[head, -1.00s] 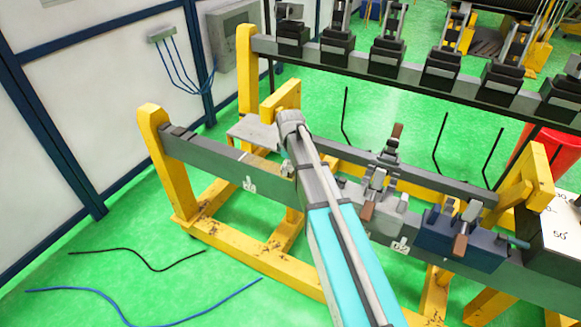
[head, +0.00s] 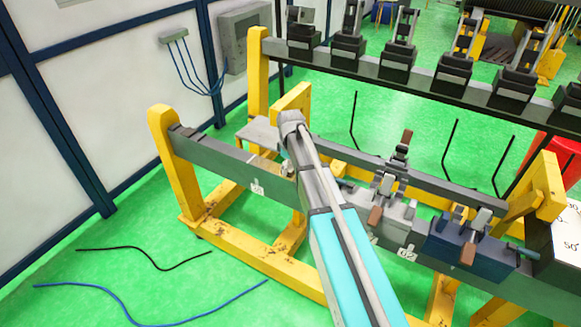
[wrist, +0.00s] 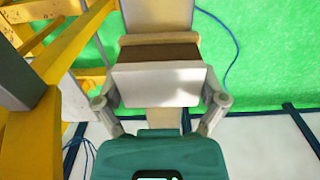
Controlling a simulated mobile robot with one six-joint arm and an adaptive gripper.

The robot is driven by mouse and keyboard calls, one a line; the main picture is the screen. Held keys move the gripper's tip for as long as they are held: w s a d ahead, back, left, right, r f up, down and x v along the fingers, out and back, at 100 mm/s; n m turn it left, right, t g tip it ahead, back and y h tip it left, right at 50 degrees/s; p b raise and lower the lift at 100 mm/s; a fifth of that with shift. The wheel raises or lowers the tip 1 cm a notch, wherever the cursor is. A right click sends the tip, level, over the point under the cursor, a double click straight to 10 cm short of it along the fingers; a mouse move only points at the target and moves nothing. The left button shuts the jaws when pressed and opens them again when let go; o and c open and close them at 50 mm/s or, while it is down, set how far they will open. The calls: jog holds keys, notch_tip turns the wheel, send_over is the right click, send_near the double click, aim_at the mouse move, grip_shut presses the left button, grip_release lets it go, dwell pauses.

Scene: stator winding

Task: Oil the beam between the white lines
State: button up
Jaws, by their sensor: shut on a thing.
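The long grey beam (head: 222,160) lies on a yellow frame in the head view. It carries a small white mark (head: 258,187) left of my arm and others to the right; the white lines are not clear. My gripper (wrist: 160,100) is shut on a pale block (wrist: 158,85) with a brown band (wrist: 160,52) along its far edge. In the head view my arm reaches over the beam's left half and hides most of the gripper. A tan patch (head: 264,167) shows on the beam just left of it. I cannot tell whether the block touches the beam.
Metal clamps (head: 388,184) and a dark blue block (head: 465,240) sit on the beam to the right. A yellow post (head: 172,160) stands at its left end. Behind is a black rail (head: 420,87) with several black fixtures. Cables (head: 140,305) lie on the green floor.

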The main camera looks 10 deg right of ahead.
aim_at(259, 161)
jog(key=shift+w, duration=0.1)
jog(key=shift+w+a, duration=0.95)
jog(key=shift+a, duration=0.3)
jog(key=shift+w+a, duration=0.1)
jog(key=shift+w+a, duration=0.95)
jog(key=shift+a, duration=0.2)
jog(key=shift+w+a, duration=1.05)
jog(key=shift+a, duration=0.25)
jog(key=shift+w+a, duration=0.1)
jog(key=shift+w+a, duration=0.95)
jog(key=shift+a, duration=0.2)
